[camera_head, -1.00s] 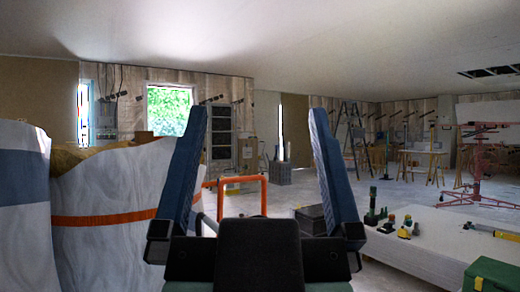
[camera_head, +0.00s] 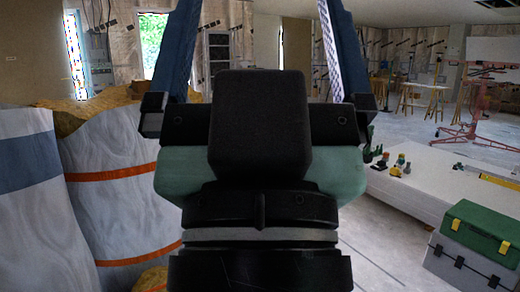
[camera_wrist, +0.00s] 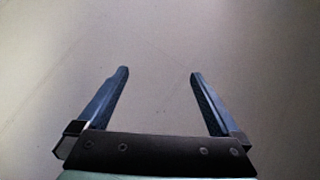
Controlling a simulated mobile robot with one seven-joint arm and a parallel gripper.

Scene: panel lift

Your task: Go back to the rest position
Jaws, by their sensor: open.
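My gripper (camera_head: 258,40) stands upright in the middle of the head view, close to the camera, with its two blue fingers spread wide. The fingertips run past the top edge of that view. In the wrist view my gripper (camera_wrist: 159,75) shows both fingers apart with nothing between them. Behind the fingers there is only a plain, pale grey surface. My gripper touches nothing that I can see.
White bulk bags with orange bands (camera_head: 120,190) stand close on the left. A low white stack of panels (camera_head: 435,185) lies on the right, with small tools on it. A green and grey toolbox (camera_head: 480,235) is at the lower right. A red panel lift (camera_head: 470,100) stands farther back.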

